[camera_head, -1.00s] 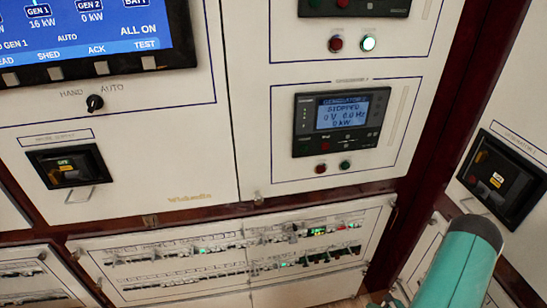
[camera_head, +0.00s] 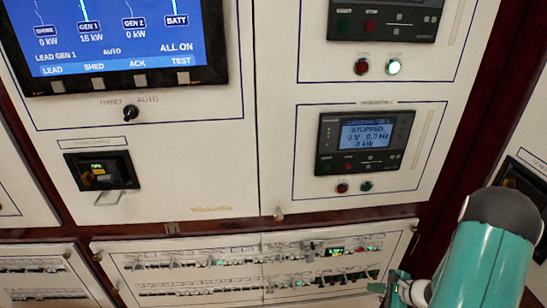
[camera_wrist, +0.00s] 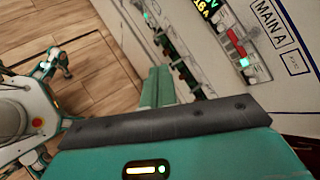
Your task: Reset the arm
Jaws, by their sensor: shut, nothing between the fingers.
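My gripper (camera_wrist: 157,82) shows in the wrist view as teal fingers closed together beyond a dark grey bar. Nothing is between them. The fingers appear beside a row of breakers (camera_wrist: 178,58) on the white panel; I cannot tell whether they touch it. In the head view my teal arm with a dark cap stands at the lower right, in front of the panel's right side. The breaker panel (camera_head: 255,243) there has two rows of small switches with some green lights. My arm is near the right end of these rows.
A large blue display (camera_head: 110,35) is at the upper left. A generator display reading STOPPED (camera_head: 368,134) is at the centre right. A black breaker (camera_head: 101,170) sits at the left. A MAIN A label (camera_wrist: 272,24) shows in the wrist view, with wood-look floor (camera_wrist: 85,25) at the left.

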